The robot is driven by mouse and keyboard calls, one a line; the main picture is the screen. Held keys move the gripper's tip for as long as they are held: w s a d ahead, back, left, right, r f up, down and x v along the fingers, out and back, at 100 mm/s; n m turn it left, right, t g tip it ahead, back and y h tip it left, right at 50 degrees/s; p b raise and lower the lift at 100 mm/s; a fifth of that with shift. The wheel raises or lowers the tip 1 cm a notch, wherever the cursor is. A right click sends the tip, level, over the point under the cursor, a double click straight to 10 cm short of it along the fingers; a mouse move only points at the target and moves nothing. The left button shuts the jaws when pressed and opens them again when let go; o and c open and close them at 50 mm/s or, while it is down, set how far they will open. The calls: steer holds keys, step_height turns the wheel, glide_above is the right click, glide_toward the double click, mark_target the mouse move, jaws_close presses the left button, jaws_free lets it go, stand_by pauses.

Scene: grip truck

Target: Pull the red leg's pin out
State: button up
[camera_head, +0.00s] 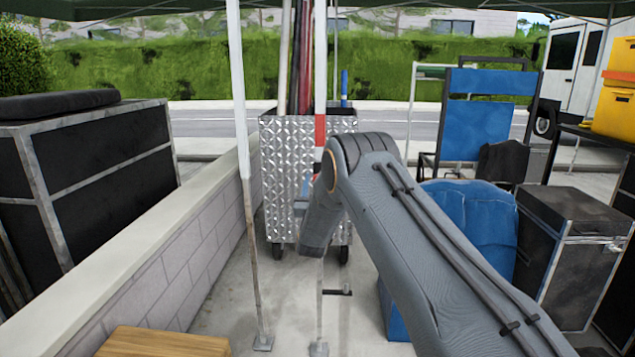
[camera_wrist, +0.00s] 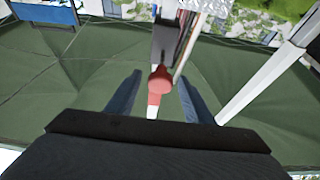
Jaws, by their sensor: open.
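The red leg (camera_head: 320,130) is a thin white upright pole with a red band, in the middle of the head view. In the wrist view its red and white part (camera_wrist: 153,106) shows between my fingers. A round red knob, seemingly the pin's head (camera_wrist: 160,78), stands out there in front of the leg. My gripper (camera_wrist: 160,82) is open, with one finger on each side of the knob and a visible gap on both sides. In the head view my arm hides most of the gripper and the pin.
A metal diamond-plate cart (camera_head: 283,170) holding long poles stands behind the leg. Another white leg (camera_head: 240,110) stands to the left, beside a low block wall (camera_head: 165,270). A blue covered bundle (camera_head: 475,220) and black case (camera_head: 570,245) stand right. The green canopy (camera_wrist: 60,80) is overhead.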

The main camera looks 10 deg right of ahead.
steer(key=b+v, duration=0.1)
steer(key=v, duration=0.6)
steer(key=s+d+f+g+y, duration=0.1)
steer(key=s+g, duration=0.6)
steer(key=s, duration=1)
steer(key=s+d+f+n+g+y, duration=0.1)
steer(key=s+d+f+g, duration=0.2)
steer(key=s, duration=1.4)
steer(key=s+d+f+n+g+y, duration=0.1)
steer(key=s+d+g, duration=0.4)
steer(key=s+g, duration=0.6)
steer(key=s+f, duration=0.1)
steer(key=s, duration=0.5)
steer(key=shift+s+d+f+g+y, duration=0.2)
steer(key=shift+s+d+g+y, duration=0.15)
steer(key=shift+s+g+y, duration=0.05)
